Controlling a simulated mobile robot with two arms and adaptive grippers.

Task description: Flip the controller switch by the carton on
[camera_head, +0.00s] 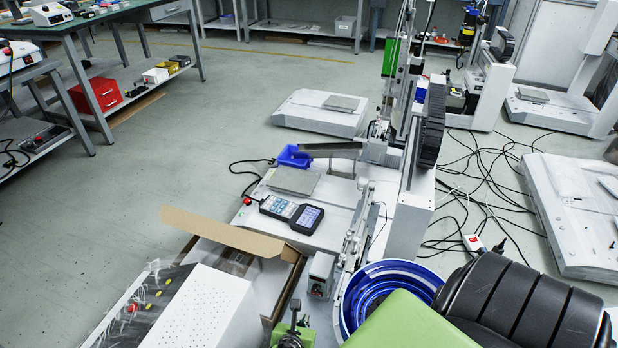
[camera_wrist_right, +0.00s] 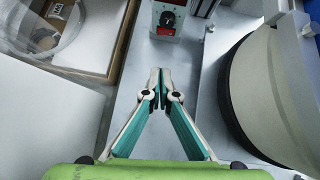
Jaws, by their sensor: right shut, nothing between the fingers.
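The controller (camera_head: 321,274) is a small grey box beside the open cardboard carton (camera_head: 236,233). In the right wrist view the controller (camera_wrist_right: 180,18) stands at the top centre, with a dark dial and a red switch (camera_wrist_right: 166,31) below it on its face. I cannot tell the switch's position. The carton's edge (camera_wrist_right: 112,55) shows to its left. My right gripper (camera_head: 294,308) is at the bottom of the head view, in front of the controller. In the wrist view the gripper (camera_wrist_right: 160,72) is shut and empty, tips pointing at the controller but apart from it. My left gripper is not in view.
A blue round bowl (camera_head: 370,295) stands right of the controller. A white box (camera_head: 205,310) lies left of my gripper. A handheld pendant (camera_head: 291,213) lies beyond the carton. Bare light surface (camera_wrist_right: 165,55) lies between my fingertips and the controller.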

